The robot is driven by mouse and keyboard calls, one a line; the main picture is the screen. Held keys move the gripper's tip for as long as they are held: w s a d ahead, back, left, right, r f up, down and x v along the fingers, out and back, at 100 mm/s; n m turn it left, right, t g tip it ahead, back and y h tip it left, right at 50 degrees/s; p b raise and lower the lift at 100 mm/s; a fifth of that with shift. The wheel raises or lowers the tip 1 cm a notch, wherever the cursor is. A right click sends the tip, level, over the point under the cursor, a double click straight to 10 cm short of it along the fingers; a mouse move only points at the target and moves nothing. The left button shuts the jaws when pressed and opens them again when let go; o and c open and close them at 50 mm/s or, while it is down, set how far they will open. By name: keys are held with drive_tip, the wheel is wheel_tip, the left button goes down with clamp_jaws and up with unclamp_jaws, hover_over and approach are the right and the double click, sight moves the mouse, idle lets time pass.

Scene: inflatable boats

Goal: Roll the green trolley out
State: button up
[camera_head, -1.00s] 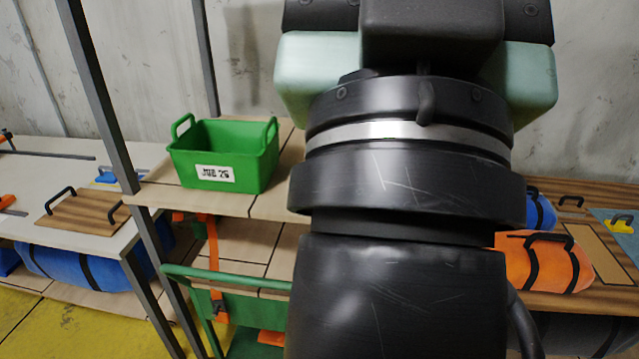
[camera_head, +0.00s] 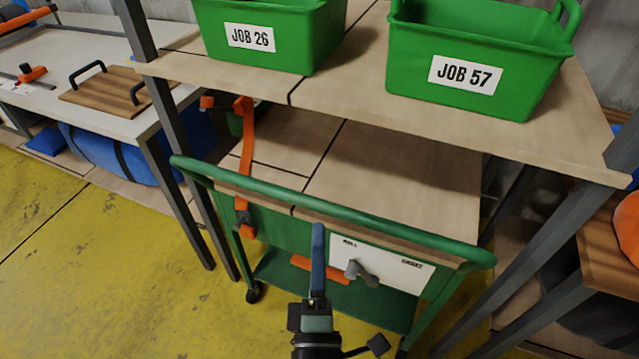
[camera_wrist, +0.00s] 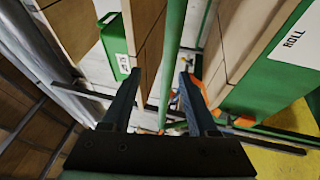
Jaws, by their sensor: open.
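The green trolley (camera_head: 255,193) stands partly under a wooden shelf in the head view, with its green push bar along the near side. Its lower shelf (camera_head: 345,300) and a caster (camera_head: 253,292) show below. A white panel (camera_head: 385,265) marked "ROLL" with a grey latch-like part is on its near face. My gripper (camera_head: 318,230) is just at the near side of the bar, pointing at it. In the wrist view my gripper (camera_wrist: 161,75) is open, and the green bar (camera_wrist: 174,50) appears between its fingers. I cannot tell whether they touch it.
Green bins, JOB 26 (camera_head: 285,45) and JOB 57 (camera_head: 420,55), stand on the shelf above. Dark shelf legs (camera_head: 540,270) flank the trolley. Yellow floor (camera_head: 130,270) is open at the near left.

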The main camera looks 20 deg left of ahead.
drive_tip(key=a+f+x, duration=0.1)
drive_tip(key=f+x, duration=0.1)
drive_tip(key=x, duration=1)
drive_tip(key=shift+n+g, duration=0.3)
drive_tip(key=shift+a+r, duration=0.1)
clamp_jaws()
idle(1.0)
